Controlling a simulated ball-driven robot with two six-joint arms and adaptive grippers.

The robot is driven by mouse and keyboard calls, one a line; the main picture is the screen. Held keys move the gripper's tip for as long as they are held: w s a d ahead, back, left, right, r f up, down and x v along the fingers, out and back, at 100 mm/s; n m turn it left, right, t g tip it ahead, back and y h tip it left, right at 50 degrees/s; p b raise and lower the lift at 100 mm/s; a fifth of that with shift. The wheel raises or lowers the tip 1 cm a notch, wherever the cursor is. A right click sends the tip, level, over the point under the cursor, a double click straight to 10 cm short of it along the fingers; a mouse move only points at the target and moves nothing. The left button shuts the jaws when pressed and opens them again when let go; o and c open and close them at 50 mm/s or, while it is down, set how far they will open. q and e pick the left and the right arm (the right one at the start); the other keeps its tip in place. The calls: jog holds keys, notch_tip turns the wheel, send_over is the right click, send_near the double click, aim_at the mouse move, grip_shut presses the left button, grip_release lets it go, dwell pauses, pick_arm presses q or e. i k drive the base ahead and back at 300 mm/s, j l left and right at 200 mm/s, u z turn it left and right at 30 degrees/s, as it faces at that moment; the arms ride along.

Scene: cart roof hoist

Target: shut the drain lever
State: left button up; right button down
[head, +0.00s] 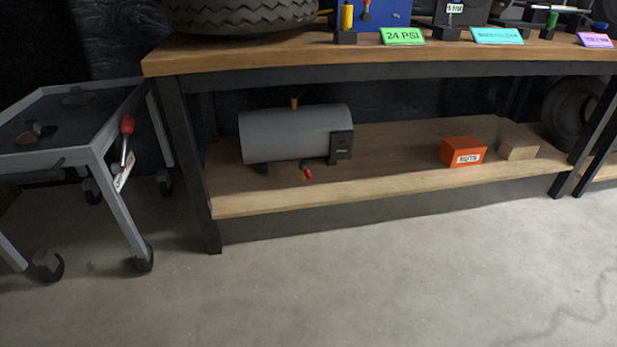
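A small red-tipped lever (308,173) with a brass-coloured part sits under the grey tank (290,134), near its underside. It appears to be the drain lever; it is too small to tell its exact angle. The tank lies on its side on the lower shelf (390,150) of the workbench. Neither of my grippers is in view.
A grey wheeled cart (118,205) with a red-knobbed lever (127,126) stands left of the bench. An orange box (462,151) and a wooden block (518,148) sit farther right on the shelf. The bench leg (196,170) is left of the tank. The floor in front is clear.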

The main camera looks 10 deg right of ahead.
aim_at(306, 171)
jog(key=l, duration=0.9)
jog(key=i+l, duration=0.55)
jog(key=l, duration=0.25)
jog(key=i+l+u, duration=0.1)
jog(key=i+l, duration=0.45)
jog(key=l, duration=0.3)
jog(key=i+l, duration=0.25)
jog(key=l, duration=0.15)
